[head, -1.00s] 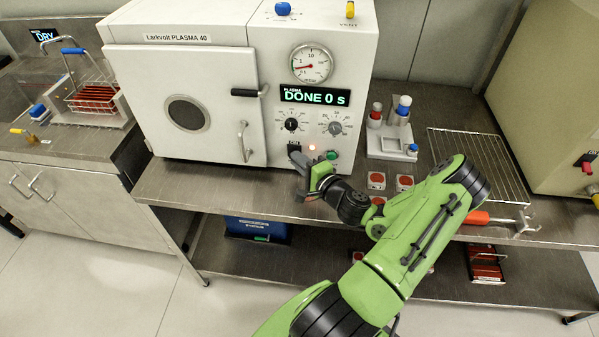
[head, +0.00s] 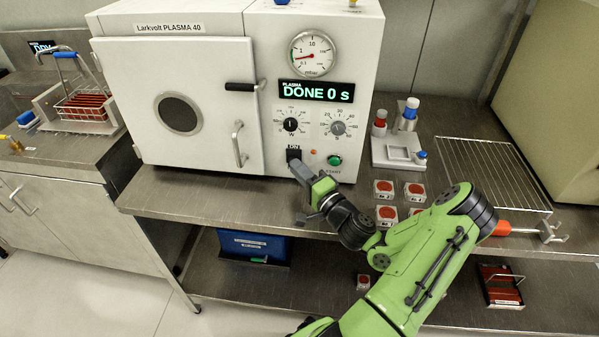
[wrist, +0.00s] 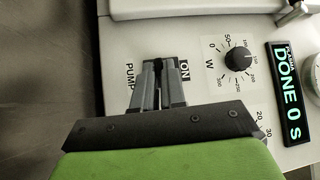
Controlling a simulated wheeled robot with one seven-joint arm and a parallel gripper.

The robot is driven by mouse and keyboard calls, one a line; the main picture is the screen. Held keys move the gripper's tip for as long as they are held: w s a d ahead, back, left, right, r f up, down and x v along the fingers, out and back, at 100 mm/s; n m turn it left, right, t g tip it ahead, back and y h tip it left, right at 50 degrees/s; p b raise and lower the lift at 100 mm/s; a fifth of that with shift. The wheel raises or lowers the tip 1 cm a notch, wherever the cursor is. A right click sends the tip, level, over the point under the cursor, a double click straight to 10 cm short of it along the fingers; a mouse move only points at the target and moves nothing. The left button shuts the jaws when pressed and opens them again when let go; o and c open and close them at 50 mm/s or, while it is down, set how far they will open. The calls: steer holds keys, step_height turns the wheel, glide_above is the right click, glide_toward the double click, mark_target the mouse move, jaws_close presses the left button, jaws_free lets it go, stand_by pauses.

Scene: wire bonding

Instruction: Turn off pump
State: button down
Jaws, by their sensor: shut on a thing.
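The white plasma unit (head: 195,160) stands on the steel bench, and its display (head: 317,91) reads "DONE 0 s". The pump switch (head: 293,154) is a small dark part low on its front panel, below the power dial, under an "ON" label. In the wrist view the "ON" and "PUMP" labels (wrist: 131,76) flank my fingertips. My gripper (head: 296,166) reaches the panel there and is shut on the dark pump switch (wrist: 158,66). The fingers hide most of the switch, so I cannot tell its position clearly.
A green button (head: 334,159) and a small orange lamp (head: 313,152) sit right of the switch. The chamber door (head: 215,75) is shut. Several red-topped boxes (head: 384,188), a grey holder (head: 392,150) and a wire rack (head: 490,170) lie to the right.

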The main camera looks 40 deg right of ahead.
steer(key=shift+f, duration=0.1)
steer(key=c, duration=1.5)
jaws_free()
steer(key=s+p, duration=0.1)
steer(key=s, duration=0.4)
steer(key=s+a+f+p, duration=0.1)
steer(key=s, duration=0.4)
steer(key=s+f+p, duration=0.1)
steer(key=s, duration=0.4)
steer(key=shift+a, duration=0.35)
steer(key=shift+s, duration=0.3)
steer(key=shift+o, duration=0.5)
steer(key=shift+a, duration=0.1)
